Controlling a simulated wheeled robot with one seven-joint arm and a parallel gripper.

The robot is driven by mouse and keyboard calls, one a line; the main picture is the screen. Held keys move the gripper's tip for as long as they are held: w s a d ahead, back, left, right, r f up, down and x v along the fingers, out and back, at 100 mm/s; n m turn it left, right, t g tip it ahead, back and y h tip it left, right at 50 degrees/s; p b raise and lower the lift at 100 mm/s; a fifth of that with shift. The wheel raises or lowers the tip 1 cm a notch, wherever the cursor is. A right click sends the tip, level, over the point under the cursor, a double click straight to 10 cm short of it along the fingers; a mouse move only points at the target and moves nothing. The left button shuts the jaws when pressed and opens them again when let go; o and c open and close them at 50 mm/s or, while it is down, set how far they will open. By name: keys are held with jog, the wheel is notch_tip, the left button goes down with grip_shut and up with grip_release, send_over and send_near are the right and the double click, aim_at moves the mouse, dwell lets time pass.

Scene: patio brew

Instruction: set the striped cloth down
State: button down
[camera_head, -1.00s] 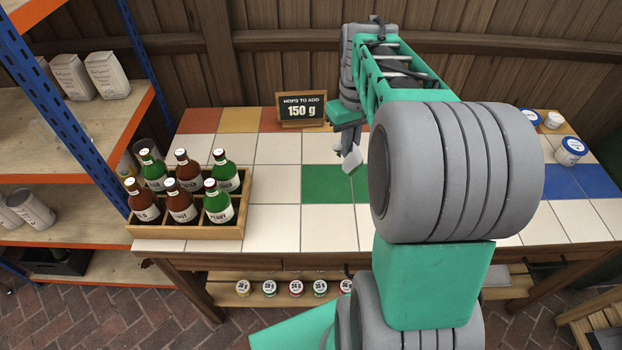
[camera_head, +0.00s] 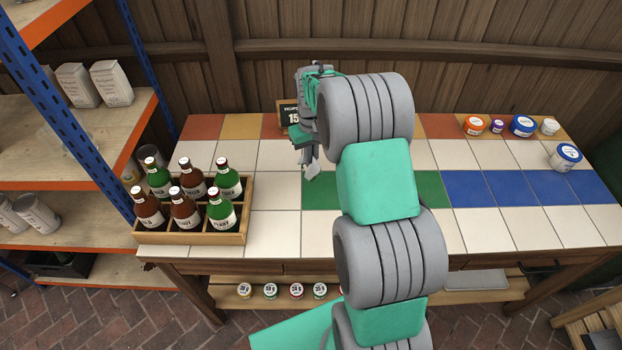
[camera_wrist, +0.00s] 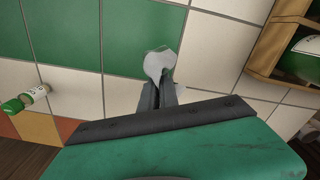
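My gripper (camera_wrist: 158,92) points down over the tiled table, with its two dark fingers close together. I cannot tell whether the cloth touches the table.
A wooden crate (camera_head: 190,239) of several bottles stands at left. The hops sign (camera_head: 287,112) is behind my arm. Lidded tubs (camera_head: 566,157) stand at right. A green-lidded jar (camera_wrist: 36,95) shows in the wrist view. White tiles (camera_head: 274,222) between crate and arm are clear.

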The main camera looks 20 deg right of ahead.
jog(key=shift+f, duration=0.3)
jog(key=c, duration=0.9)
grip_release()
notch_tip(320, 180, up, 8)
jog(key=shift+b, duration=0.45)
